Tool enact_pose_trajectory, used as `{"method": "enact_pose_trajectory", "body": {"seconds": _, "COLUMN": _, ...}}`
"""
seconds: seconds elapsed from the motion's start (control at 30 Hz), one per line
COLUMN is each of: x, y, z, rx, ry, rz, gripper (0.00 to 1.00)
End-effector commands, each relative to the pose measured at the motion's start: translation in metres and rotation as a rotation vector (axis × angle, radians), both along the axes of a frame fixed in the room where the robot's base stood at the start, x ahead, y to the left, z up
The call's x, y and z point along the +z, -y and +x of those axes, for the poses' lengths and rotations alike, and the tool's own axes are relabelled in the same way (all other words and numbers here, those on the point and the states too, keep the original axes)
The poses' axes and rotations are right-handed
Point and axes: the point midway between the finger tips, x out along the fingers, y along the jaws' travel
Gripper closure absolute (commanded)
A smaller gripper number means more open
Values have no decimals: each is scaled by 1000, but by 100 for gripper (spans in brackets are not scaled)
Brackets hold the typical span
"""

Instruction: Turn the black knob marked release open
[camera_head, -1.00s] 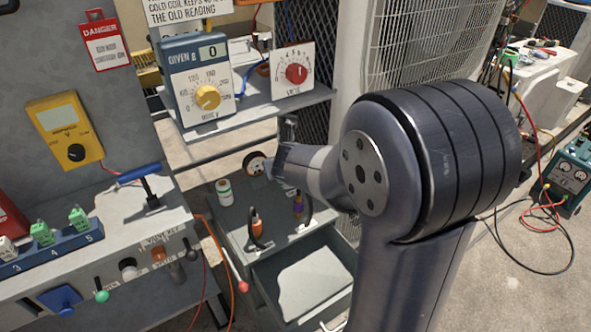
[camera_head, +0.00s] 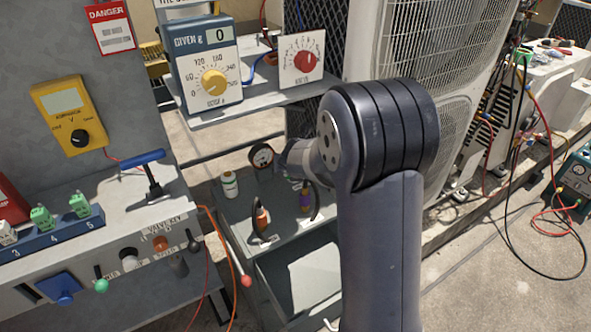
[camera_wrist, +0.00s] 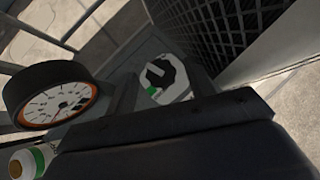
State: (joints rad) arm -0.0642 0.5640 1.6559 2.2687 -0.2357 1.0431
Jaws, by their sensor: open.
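A black knob (camera_wrist: 159,74) with a pale pointer bar sits on a white plate with a green mark in the wrist view. No lettering on it can be read, so I cannot confirm the release marking. My gripper (camera_wrist: 165,83) is open, its two dark fingers showing on either side of the knob in the picture. I cannot tell how far the fingertips are from it. In the head view my arm hides the fingers and this knob.
A round gauge (camera_wrist: 58,95) with an orange ring is left of my gripper; it also shows in the head view (camera_head: 261,157). A white bottle (camera_head: 229,184) stands nearby. A shelf (camera_head: 262,92) with dials overhangs behind. Black mesh (camera_wrist: 220,35) rises beside the knob.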

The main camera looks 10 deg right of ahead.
Motion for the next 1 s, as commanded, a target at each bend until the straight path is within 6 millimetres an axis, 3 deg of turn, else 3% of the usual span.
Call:
{"method": "enact_pose_trajectory", "body": {"seconds": 0.37, "x": -4, "y": 1, "z": 5, "rx": 1, "ry": 1, "rz": -1, "gripper": 48}}
{"method": "enact_pose_trajectory", "body": {"seconds": 0.9, "x": -4, "y": 1, "z": 5, "rx": 1, "ry": 0, "rz": -1, "gripper": 92}}
{"method": "enact_pose_trajectory", "body": {"seconds": 1.0, "x": -4, "y": 1, "z": 5, "rx": 2, "ry": 0, "rz": -1, "gripper": 93}}
